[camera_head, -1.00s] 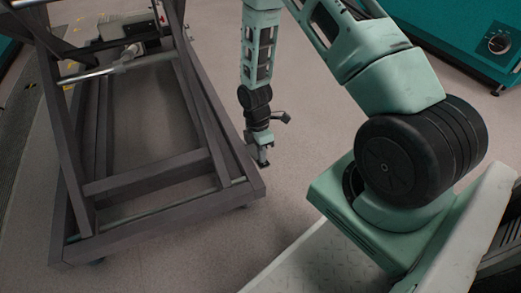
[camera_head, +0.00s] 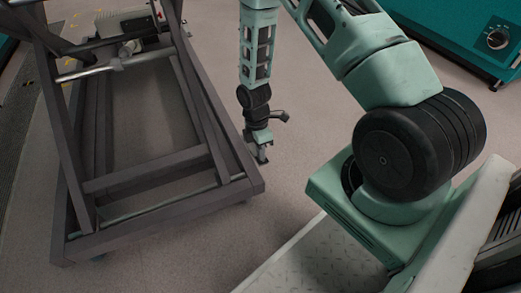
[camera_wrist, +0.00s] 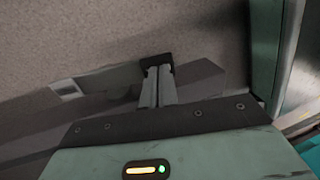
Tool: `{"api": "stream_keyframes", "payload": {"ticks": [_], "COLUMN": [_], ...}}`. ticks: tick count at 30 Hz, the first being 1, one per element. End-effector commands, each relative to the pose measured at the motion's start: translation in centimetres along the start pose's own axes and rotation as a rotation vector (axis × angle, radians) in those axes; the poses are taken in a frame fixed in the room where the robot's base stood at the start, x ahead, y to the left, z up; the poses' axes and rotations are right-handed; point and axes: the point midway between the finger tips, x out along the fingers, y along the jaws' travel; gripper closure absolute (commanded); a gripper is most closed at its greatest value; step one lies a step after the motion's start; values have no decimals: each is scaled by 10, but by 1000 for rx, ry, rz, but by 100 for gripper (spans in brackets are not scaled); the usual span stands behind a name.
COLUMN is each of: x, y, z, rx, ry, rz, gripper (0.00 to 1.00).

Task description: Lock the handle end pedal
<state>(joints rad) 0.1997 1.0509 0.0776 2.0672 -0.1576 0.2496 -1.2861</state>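The dark grey metal cart frame (camera_head: 150,177) stands at the left in the head view. My gripper (camera_head: 262,155) points down beside its near right corner, low over the floor. In the wrist view my gripper's fingers (camera_wrist: 157,88) lie side by side with only a thin line between them, and nothing shows held. A dark block sits at their tips; I cannot tell whether it is fingertip or pedal. A grey bar (camera_wrist: 205,77) of the cart passes behind the fingers. I cannot clearly make out the pedal.
Clear floor (camera_head: 330,130) lies right of the cart. A teal cabinet with a dial (camera_head: 497,40) stands at the upper right. A grey unit with a handle bar (camera_head: 118,64) is on the cart's upper left. A floor grating runs along the left edge.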

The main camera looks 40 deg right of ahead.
Motion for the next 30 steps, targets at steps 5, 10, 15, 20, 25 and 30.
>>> {"api": "stream_keyframes", "payload": {"ticks": [5,10,15,20,25,30], "x": [5,10,15,20,25,30], "y": [-4,-9,-10,-9,-10,-10], "z": [0,0,0,0,0,0], "rx": [0,-5,-8,-2,-2,-1], "ry": [0,-4,-5,-1,-1,-1], "rz": [-9,98,250,247,247,247], "gripper": [100,100,100,100,100,100]}}
